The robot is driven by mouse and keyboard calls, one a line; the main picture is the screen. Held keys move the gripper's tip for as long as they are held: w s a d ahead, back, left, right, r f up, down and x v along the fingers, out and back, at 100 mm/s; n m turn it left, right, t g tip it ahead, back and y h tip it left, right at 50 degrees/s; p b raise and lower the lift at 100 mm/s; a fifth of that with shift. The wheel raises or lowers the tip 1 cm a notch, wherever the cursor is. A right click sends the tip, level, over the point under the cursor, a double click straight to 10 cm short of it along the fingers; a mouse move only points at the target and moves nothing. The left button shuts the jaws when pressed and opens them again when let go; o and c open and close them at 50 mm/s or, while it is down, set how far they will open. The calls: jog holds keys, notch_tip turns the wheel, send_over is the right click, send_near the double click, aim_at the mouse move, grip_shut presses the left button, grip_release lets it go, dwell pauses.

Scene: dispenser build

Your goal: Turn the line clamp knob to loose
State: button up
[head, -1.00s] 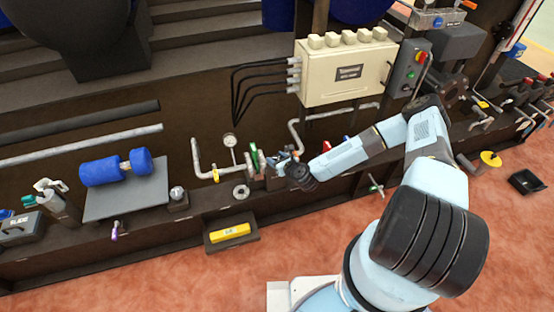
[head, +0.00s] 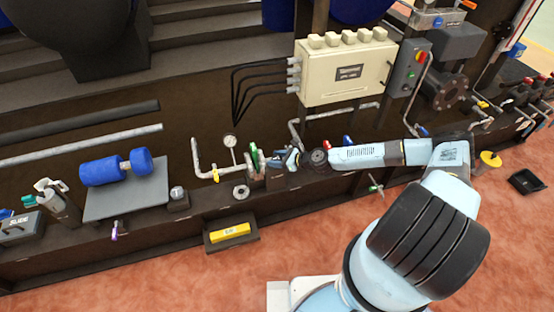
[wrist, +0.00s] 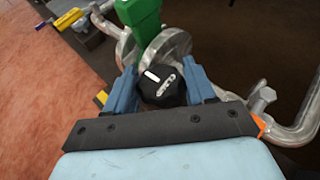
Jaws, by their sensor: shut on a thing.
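The line clamp knob (wrist: 162,87) is black with a white mark and white lettering, seen in the wrist view between my fingers. My gripper (wrist: 163,92) is shut on it, one blue finger on each side. Behind the knob are round metal flanges (wrist: 165,48) and a green part (wrist: 138,14) on the pipe. In the head view my gripper (head: 287,160) is at the pipe, just right of the green part (head: 254,157); the knob is hidden there by the gripper. The lettering is too small to read.
A silver pipe (wrist: 297,125) bends close to the right of my gripper. A gauge (head: 230,141) stands on the pipe to the left. A cream electrical box (head: 345,72) hangs above. A tray with a yellow block (head: 230,233) lies below on the left.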

jog(key=shift+w, duration=0.1)
dwell(0.5)
jog(key=o, duration=0.9)
jog(key=shift+o, duration=0.2)
jog(key=shift+g, duration=0.3)
jog(key=v, duration=1.3)
jog(key=shift+s+d, duration=0.25)
jog(key=shift+d, duration=0.1)
